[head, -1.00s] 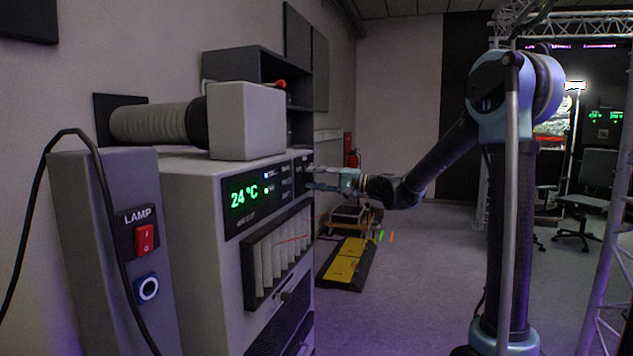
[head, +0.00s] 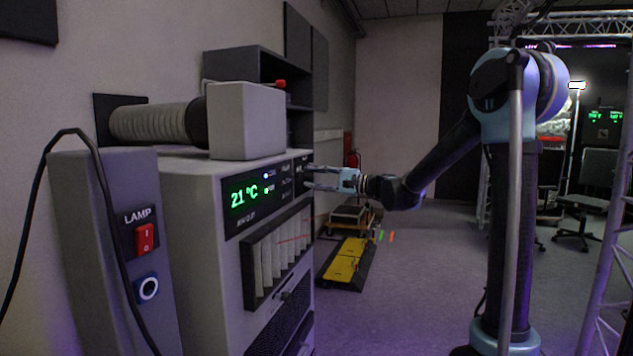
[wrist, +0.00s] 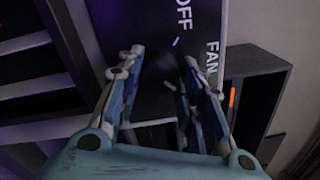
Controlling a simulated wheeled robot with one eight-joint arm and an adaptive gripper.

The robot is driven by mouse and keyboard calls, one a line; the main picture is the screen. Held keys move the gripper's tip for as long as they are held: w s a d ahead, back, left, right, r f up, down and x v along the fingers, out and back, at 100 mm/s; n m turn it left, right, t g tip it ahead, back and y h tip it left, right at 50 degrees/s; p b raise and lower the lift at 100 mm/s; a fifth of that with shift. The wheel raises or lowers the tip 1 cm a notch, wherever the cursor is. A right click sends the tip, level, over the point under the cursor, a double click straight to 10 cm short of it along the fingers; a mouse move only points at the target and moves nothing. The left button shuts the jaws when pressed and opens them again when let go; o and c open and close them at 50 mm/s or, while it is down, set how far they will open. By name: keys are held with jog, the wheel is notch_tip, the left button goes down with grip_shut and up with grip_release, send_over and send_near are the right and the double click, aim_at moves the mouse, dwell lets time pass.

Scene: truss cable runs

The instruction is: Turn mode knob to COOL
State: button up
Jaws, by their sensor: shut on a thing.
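The mode knob (wrist: 158,72) is a dark shape on the black panel in the wrist view, largely lost in shadow between my fingers. My gripper (wrist: 163,57) is shut on it, one finger on each side. The panel prints OFF (wrist: 183,12) and FAN (wrist: 212,57) beside it, with a short white tick near OFF. The green display (head: 244,196) reads 21 °C.
A grey LAMP box (head: 110,270) with a red switch and a black cable stands at the left. A grey duct box (head: 246,120) sits on the unit (head: 200,250). A yellow-and-black ramp (head: 348,262) lies on the floor beyond. Floor below my arm is clear.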

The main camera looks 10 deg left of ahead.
jog(key=shift+w+f, duration=0.1)
jog(key=o, duration=1.1)
jog(key=shift+w+f, duration=0.1)
jog(key=shift+c, duration=0.2)
jog(key=s+d, duration=0.1)
jog(key=d, duration=1.1)
jog(key=shift+f, duration=0.4)
jog(key=shift+s, duration=0.1)
